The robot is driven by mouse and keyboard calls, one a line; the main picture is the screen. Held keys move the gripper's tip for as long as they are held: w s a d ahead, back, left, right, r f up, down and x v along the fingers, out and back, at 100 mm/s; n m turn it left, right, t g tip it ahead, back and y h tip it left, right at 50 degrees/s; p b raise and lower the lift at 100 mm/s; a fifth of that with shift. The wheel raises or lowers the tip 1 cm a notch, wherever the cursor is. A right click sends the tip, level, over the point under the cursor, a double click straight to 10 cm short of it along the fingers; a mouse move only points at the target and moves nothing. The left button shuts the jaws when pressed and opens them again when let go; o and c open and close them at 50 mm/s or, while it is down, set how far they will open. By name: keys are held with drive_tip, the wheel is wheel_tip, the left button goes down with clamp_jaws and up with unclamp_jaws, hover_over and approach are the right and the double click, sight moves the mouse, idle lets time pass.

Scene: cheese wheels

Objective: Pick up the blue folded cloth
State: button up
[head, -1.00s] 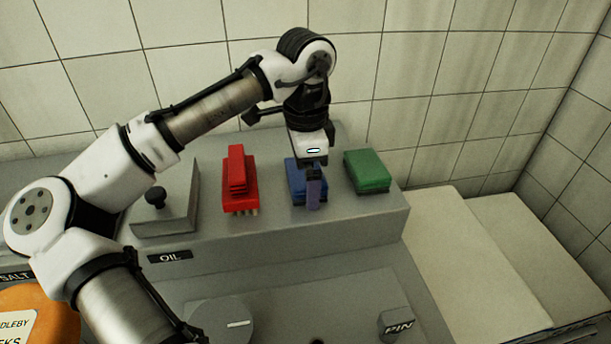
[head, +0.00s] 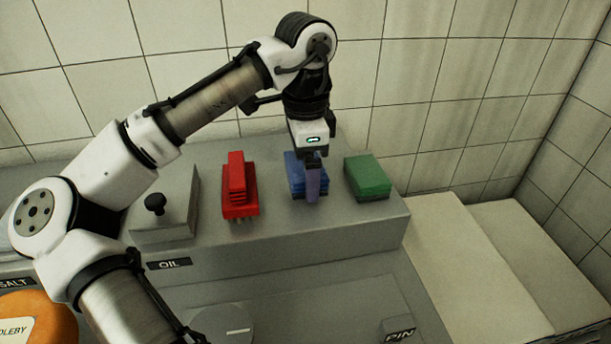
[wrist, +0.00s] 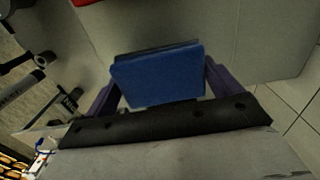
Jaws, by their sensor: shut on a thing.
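The blue folded cloth (head: 295,175) is on the grey raised shelf (head: 225,255), between a red and a green stack. My gripper (head: 308,180) is above and in front of it in the head view and partly hides it. In the wrist view the blue cloth (wrist: 158,76) lies between the two purple fingers of my gripper (wrist: 160,85), which are shut on it. A darker layer shows along its far edge. I cannot tell whether the cloth is clear of the shelf.
A red stack on a bristled base (head: 238,190) stands to the left, and a green stack (head: 368,178) close on the right. A grey block with a black knob (head: 155,204) is farther left. The tiled wall (head: 410,90) is behind. A pale slab (head: 465,265) lies at the right.

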wheel_tip(320, 180, up, 17)
drive_tip(key=p, duration=0.1)
drive_tip(key=shift+p, duration=0.3)
